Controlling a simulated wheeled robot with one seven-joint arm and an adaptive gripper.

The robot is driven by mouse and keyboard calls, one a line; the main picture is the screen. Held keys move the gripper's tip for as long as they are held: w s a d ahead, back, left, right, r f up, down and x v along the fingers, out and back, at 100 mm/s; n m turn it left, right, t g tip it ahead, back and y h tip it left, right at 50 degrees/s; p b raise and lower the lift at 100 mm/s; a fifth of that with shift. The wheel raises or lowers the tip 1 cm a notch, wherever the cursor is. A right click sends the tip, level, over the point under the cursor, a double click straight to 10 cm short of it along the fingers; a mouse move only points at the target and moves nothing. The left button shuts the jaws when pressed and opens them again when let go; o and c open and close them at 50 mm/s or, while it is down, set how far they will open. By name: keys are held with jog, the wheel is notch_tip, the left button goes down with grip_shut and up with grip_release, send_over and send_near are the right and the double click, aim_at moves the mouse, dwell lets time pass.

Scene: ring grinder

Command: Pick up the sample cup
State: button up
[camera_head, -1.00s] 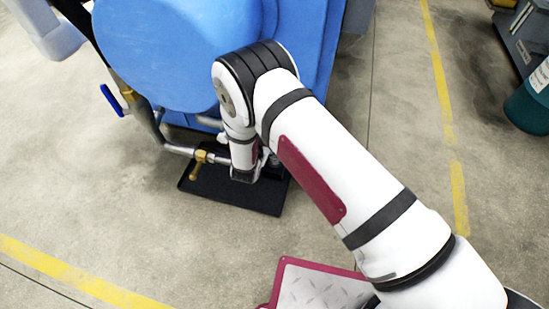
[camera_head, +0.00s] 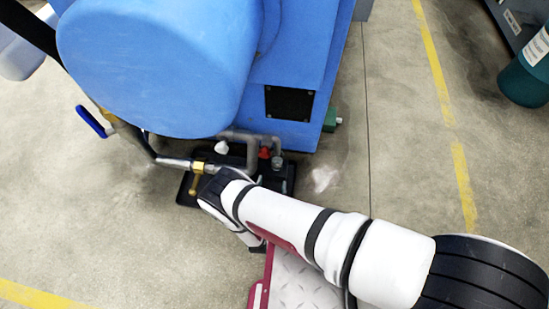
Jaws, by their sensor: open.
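I cannot pick out the sample cup with certainty. A small white piece (camera_head: 221,147) shows among the pipes at the foot of the blue machine, but it is too small to name. My arm reaches in from the lower right and bends back at its far joint. A dark piece at its end, apparently part of my gripper (camera_head: 257,246), shows just below the forearm, by my own tread-plate deck. The fingers are mostly hidden by the arm. I see nothing held there.
The blue machine (camera_head: 300,65) fills the upper left. A black tray (camera_head: 186,192) lies on the floor under its pipes, with a brass valve (camera_head: 197,180) above it. The floor right of the machine is clear.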

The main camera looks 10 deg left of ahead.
aim_at(276, 166)
jog(key=b+x, duration=0.2)
jog(key=x, duration=0.5)
jog(key=shift+w+f, duration=0.1)
jog(key=shift+b+x, duration=0.95)
jog(key=shift+x, duration=1.95)
jog(key=shift+d, duration=0.1)
jog(key=shift+c, duration=0.3)
jog(key=c, duration=1.3)
jog(key=shift+r, duration=0.2)
